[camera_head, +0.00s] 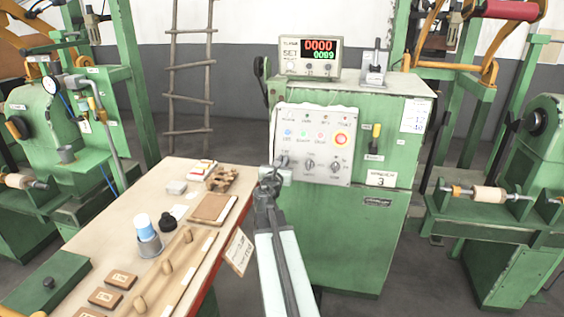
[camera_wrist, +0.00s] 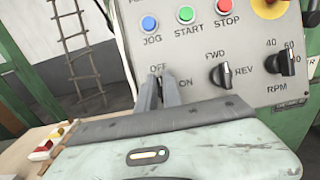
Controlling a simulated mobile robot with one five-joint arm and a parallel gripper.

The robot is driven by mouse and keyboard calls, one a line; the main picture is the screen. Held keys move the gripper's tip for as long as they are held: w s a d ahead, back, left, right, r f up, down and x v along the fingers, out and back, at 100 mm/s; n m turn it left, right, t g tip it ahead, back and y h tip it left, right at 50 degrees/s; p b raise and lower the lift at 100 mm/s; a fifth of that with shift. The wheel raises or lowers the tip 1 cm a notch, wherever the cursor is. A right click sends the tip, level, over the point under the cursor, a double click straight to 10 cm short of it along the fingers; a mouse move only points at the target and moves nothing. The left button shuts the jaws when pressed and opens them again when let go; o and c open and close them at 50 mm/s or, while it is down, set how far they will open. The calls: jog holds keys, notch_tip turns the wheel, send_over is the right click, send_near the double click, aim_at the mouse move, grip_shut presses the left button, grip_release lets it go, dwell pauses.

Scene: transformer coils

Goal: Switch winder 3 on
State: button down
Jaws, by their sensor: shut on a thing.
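Winder 3 is the green machine (camera_head: 345,235) in the middle of the head view, with a sign (camera_head: 381,179) reading 3. Its light grey control panel (camera_head: 320,127) carries buttons and rotary knobs. In the wrist view, my gripper (camera_wrist: 160,80) is at the lower left of the panel, between the OFF and ON labels, with its fingers shut on the OFF/ON switch knob. The fingers hide most of the knob, so its setting cannot be told. In the head view, my gripper (camera_head: 280,164) reaches the panel's lower left corner.
A FWD/REV knob (camera_wrist: 221,76) and an RPM knob (camera_wrist: 287,63) sit right of my gripper. JOG (camera_wrist: 149,23), START (camera_wrist: 186,14) and STOP (camera_wrist: 223,6) buttons are above. A counter (camera_head: 310,57) on top is lit. A cluttered workbench (camera_head: 215,240) stands close on the left.

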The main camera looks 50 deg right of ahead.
jog(key=shift+m, duration=0.4)
jog(key=m+g+p, duration=0.1)
jog(key=m+g, duration=0.1)
jog(key=m, duration=0.2)
jog(key=m+g+p, duration=0.1)
jog(key=m, duration=0.4)
jog(key=m+g+p, duration=0.2)
jog(key=m, duration=0.2)
jog(key=shift+s+m+g, duration=0.2)
jog(key=shift+m+g, duration=0.1)
jog(key=m+g+y+p, duration=0.1)
jog(key=m+p, duration=0.1)
jog(key=m, duration=0.2)
jog(key=shift+s+f, duration=0.1)
jog(key=shift+f, duration=0.05)
jog(key=shift+f+m+g+y+p, duration=0.15)
jog(key=shift+m+g+y+p, duration=0.15)
jog(key=shift+m+p, duration=0.7)
jog(key=shift+f+m, duration=0.1)
jog(key=shift+m, duration=0.2)
jog(key=c, duration=1.5)
grip_release()
jog(key=shift+s+a, duration=0.1)
